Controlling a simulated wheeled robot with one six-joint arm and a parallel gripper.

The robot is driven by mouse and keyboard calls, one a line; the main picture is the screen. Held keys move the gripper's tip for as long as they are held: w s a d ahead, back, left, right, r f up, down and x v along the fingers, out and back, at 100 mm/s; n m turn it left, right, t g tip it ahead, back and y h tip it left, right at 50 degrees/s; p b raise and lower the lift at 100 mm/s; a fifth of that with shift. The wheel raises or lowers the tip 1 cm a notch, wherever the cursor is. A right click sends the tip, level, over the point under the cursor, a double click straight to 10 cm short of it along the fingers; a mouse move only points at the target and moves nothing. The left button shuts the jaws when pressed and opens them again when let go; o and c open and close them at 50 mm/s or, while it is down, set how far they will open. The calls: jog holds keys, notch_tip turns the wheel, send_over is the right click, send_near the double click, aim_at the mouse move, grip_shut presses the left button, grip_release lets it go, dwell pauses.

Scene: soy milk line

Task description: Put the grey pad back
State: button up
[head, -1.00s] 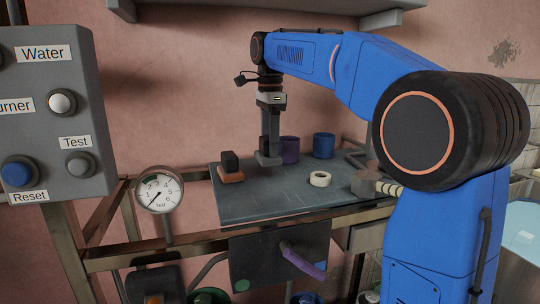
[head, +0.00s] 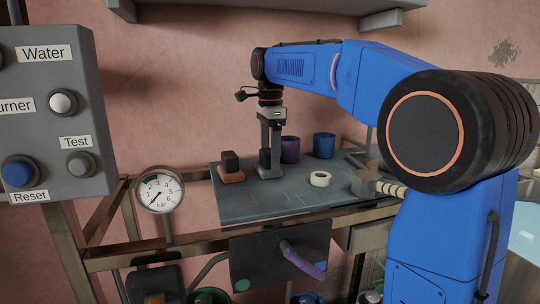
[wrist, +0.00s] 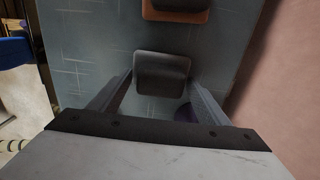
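The grey pad (head: 268,173) has a grey base and a black block-shaped grip, which shows from above in the wrist view (wrist: 162,74). My gripper (head: 271,155) points straight down over the bench with the grip between its fingers. In the wrist view the fingertips lie close against both sides of the grip, so my gripper looks shut on it. The pad is at or just above the dark bench top (head: 260,205); I cannot tell whether it touches. The pad's base is hard to make out from above.
An orange pad with a black grip (head: 230,168) stands just left of the grey pad. A purple cup (head: 290,150) and a blue cup (head: 324,145) stand behind to the right. A white tape ring (head: 320,179) lies to the right. The bench front is clear.

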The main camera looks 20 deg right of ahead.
notch_tip(320, 180, up, 12)
jog(key=shift+r, duration=0.15)
dwell(0.5)
